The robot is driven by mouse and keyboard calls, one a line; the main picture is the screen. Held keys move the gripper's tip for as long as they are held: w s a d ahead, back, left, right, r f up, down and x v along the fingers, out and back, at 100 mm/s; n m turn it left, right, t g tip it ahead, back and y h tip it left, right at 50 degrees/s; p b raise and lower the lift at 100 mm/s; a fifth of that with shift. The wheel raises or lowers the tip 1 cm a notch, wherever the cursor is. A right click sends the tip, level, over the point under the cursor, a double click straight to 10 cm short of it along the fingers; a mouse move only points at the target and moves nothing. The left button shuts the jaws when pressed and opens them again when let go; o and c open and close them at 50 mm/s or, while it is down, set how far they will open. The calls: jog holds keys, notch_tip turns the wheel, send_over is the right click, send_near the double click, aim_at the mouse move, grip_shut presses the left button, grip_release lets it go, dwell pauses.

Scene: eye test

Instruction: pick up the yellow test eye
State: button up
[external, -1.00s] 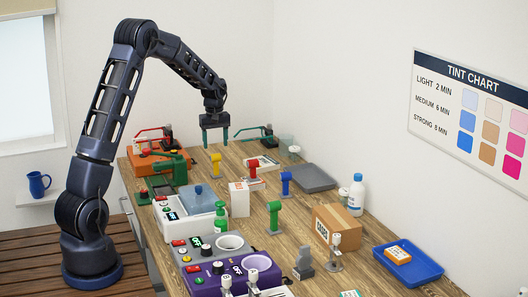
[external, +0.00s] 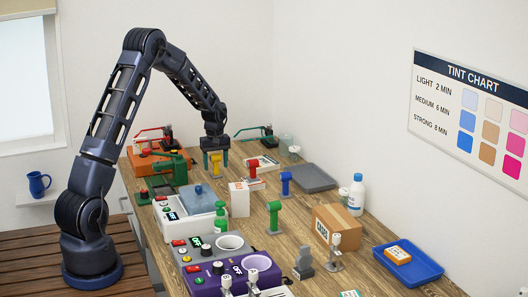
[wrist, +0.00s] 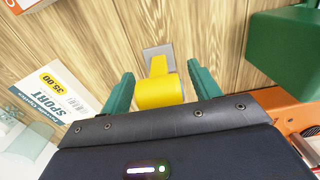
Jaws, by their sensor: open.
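The yellow test eye (external: 215,161) stands upright on the wooden table toward the back left in the external view. In the wrist view the yellow test eye (wrist: 160,84) shows from above, with a yellow rounded head and a grey square base. My gripper (external: 215,157) is open and low over it. In the wrist view the two green fingers of my gripper (wrist: 163,84) are on either side of the yellow head, with a gap at each side.
An orange case (external: 150,170) and a green device (external: 168,165) stand to the left. A red test eye (external: 254,170) and a blue one (external: 286,182) stand to the right. A white card marked SPORT (wrist: 52,97) lies close by. Bare wood surrounds the base.

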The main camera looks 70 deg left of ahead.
notch_tip(320, 180, down, 2)
jog(key=c, duration=1.2)
jog(key=shift+o, duration=0.2)
jog(key=shift+r, duration=0.15)
